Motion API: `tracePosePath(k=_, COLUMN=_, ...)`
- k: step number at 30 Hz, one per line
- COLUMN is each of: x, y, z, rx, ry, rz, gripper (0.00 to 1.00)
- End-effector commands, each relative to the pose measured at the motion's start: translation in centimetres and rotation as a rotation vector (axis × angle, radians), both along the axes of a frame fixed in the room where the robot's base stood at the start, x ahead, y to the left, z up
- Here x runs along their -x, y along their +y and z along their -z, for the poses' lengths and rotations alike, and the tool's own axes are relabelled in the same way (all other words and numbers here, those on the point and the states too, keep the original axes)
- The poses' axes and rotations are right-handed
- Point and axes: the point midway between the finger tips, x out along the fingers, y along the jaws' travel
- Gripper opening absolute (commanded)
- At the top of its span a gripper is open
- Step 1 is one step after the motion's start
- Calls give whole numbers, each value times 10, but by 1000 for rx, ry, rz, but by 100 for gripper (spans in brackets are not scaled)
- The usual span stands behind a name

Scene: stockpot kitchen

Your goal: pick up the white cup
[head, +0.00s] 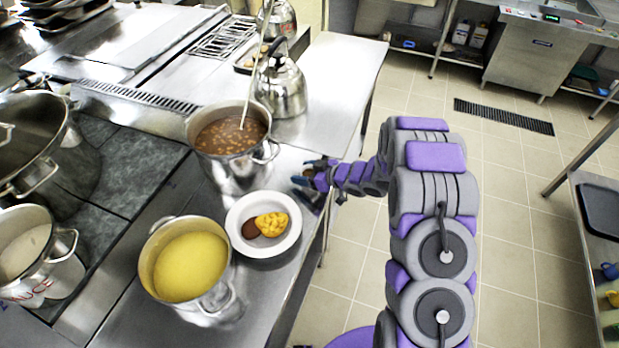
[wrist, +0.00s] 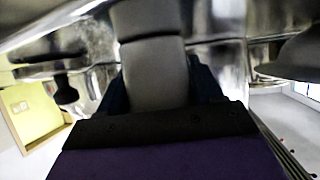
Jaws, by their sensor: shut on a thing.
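My gripper (head: 306,172) is at the counter's right edge, to the right of the bean pot and above and right of the white dish. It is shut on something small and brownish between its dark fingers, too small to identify. I cannot make out a white cup in either view.
A white dish (head: 235,222) with yellow and brown food sits on the steel counter. A pot of bean stew (head: 225,172), a pot of yellow soup (head: 205,308) and a steel kettle (head: 280,88) stand nearby. Tiled floor (head: 520,240) lies open to the right.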

Motion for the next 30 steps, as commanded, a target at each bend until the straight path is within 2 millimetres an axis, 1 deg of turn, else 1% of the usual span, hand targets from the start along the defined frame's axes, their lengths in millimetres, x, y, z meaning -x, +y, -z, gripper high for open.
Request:
tracePosePath(k=5, x=0, y=0, z=0, rx=0, ry=0, rz=0, gripper=28)
tracePosePath(k=8, x=0, y=0, z=-5, rx=0, ry=-2, rz=0, gripper=28)
tracePosePath(k=11, x=-1, y=0, z=-19, rx=0, ry=-3, rz=1, gripper=28)
tracePosePath(k=18, x=-1, y=0, z=-68, rx=1, ry=-7, rz=0, gripper=27)
tracePosePath(k=21, x=-1, y=-1, z=-83, rx=2, ry=-4, rz=0, gripper=27)
tracePosePath(k=25, x=-1, y=0, z=-95, rx=1, ry=-2, rz=0, gripper=27)
tracePosePath(k=30, x=0, y=0, z=-101, rx=1, ry=-1, rz=0, gripper=27)
